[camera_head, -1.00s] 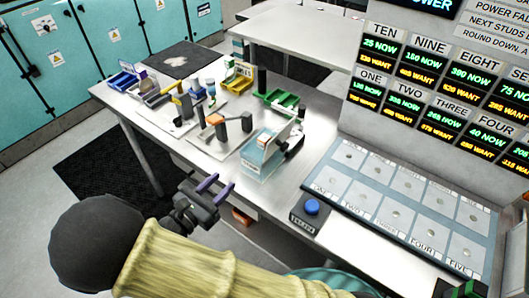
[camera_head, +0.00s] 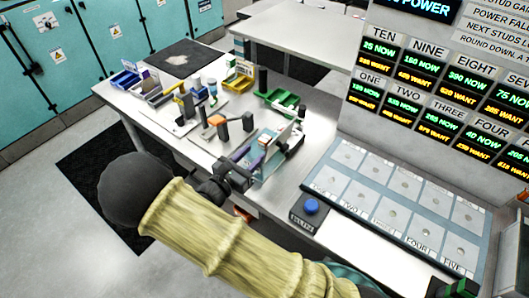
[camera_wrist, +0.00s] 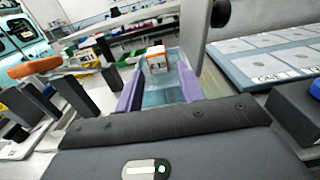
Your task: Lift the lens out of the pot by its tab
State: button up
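A clear teal-tinted pot (camera_head: 272,158) stands near the front edge of the bench. In the wrist view its teal body (camera_wrist: 158,90) shows between my fingers. A small white tab with an orange edge and dark print (camera_wrist: 157,62) stands upright there, ahead of and between the fingertips. I take it as the lens's tab; the lens itself I cannot make out. My gripper (camera_head: 249,157) has two purple fingers, spread apart at the pot's near left side. In the wrist view my gripper (camera_wrist: 160,74) is open, with no finger seen touching the tab.
A stand with an orange arm and dark posts (camera_head: 222,125) is left of the pot. A green tray (camera_head: 282,101) lies behind it. A blue button box (camera_head: 311,207) and a panel of numbered plates (camera_head: 400,190) are to the right.

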aim_at(261, 143)
jog(key=shift+s, duration=0.1)
jog(key=shift+r, duration=0.1)
jog(key=shift+w+d+r, duration=0.1)
jog(key=shift+w+d, duration=0.05)
jog(key=shift+w, duration=0.2)
jog(key=p+x, duration=0.2)
jog(key=x, duration=0.1)
jog(key=shift+w+r, duration=0.2)
jog(key=shift+w, duration=0.15)
jog(key=shift+w+d+f, duration=0.1)
jog(key=shift+w+d, duration=0.2)
jog(key=shift+w, duration=0.05)
grip_shut()
